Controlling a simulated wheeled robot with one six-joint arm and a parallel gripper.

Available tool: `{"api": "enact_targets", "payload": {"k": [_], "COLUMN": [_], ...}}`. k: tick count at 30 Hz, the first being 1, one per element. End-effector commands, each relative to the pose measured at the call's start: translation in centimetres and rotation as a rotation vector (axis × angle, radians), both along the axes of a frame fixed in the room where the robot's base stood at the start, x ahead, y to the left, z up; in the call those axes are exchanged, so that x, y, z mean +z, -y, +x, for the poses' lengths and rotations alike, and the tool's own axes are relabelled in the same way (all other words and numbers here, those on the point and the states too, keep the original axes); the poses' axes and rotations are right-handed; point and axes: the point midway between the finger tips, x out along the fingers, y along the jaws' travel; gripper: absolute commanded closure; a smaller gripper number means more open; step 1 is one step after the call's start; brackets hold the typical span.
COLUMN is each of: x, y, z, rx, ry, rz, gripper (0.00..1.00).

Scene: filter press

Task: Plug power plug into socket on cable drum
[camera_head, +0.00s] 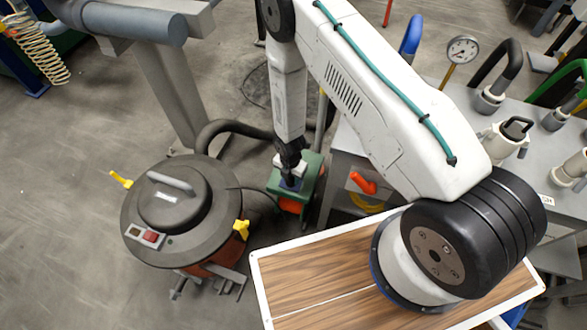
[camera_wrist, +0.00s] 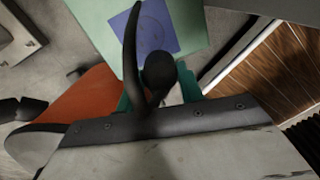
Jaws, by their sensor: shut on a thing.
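The cable drum (camera_head: 312,172) stands on the floor below my arm, with a green top and an orange lower part. Its green top (camera_wrist: 95,12) and orange side (camera_wrist: 85,100) also show in the wrist view. A blue square socket (camera_head: 291,184) is on the green top and shows clearly in the wrist view (camera_wrist: 158,25). My gripper (camera_head: 289,164) is over the drum, close to the socket. In the wrist view its teal fingers (camera_wrist: 158,92) are shut on the black power plug (camera_wrist: 159,68), whose cable rises beside it. The plug's front is hidden, so I cannot tell whether it touches the socket.
A round vacuum cleaner (camera_head: 180,215) with yellow clips stands left of the drum; a black cable runs from it toward the drum. A workbench (camera_head: 535,130) with hoses and a gauge (camera_head: 462,49) is at right. Open floor (camera_head: 70,150) lies at left.

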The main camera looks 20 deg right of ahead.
Motion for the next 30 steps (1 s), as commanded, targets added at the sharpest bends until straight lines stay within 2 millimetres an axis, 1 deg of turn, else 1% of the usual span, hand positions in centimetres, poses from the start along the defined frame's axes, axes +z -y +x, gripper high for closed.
{"api": "enact_targets", "payload": {"k": [3,7,17,20,23,26,29,30], "x": [0.1,0.1,0.1,0.6,2.1,5.0,8.9,10.6], "y": [-0.4,-0.6,-0.5,-0.4,0.0,0.8,2.1,2.7], "z": [-0.6,-0.8,-0.8,-0.5,0.5,2.1,4.0,4.6], "rx": [0.002,0.002,0.001,-0.029,-0.140,-0.353,-0.637,-0.759], "ry": [-0.001,-0.001,-0.001,0.001,0.005,0.007,0.011,0.011], "rz": [-0.001,-0.001,-0.001,0.000,0.000,0.001,0.002,0.002], "gripper": [0.83,0.83,0.83,0.83,0.83,0.83,0.83,0.83]}}
